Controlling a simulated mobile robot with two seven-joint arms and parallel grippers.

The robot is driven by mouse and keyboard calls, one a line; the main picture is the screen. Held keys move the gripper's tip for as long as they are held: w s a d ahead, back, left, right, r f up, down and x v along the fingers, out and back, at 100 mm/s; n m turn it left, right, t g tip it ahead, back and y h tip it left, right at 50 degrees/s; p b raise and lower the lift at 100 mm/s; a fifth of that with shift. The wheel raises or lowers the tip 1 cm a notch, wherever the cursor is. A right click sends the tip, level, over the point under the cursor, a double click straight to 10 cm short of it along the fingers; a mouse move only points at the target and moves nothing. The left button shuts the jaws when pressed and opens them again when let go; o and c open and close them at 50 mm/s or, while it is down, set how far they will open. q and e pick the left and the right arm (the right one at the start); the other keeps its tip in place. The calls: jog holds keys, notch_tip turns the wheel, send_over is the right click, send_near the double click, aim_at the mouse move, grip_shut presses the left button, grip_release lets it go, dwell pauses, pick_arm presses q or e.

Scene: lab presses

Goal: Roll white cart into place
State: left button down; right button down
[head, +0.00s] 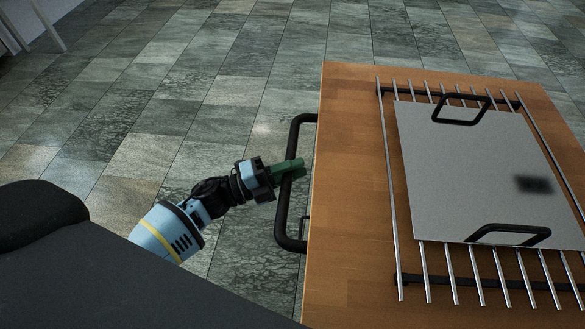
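The cart (345,200) stands at the right, showing a brown wooden top; I see no white side of it. A black bar handle (281,222) sticks out from its left edge. My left gripper (302,167), with green fingers, is at the middle of this handle, its fingers crossing the bar. I cannot tell whether they are closed on it. My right gripper is not in view.
On the cart top lies a rack of metal rods (388,165) with a grey plate (470,180) that has two black handles. Grey-green tiled floor (200,110) is clear left of and beyond the cart. White legs (48,25) stand at the far left corner.

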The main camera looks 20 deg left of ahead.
pick_arm(q)
jog(key=c, duration=1.3)
grip_release()
jog(key=shift+w+a+r, duration=0.15)
jog(key=shift+a+r, duration=0.05)
jog(key=shift+r, duration=0.05)
jog(key=shift+o, duration=0.2)
jog(key=shift+f, duration=0.1)
jog(key=shift+d, duration=0.1)
jog(key=shift+f, duration=0.1)
jog(key=v, duration=0.8)
jog(key=shift+b, duration=0.4)
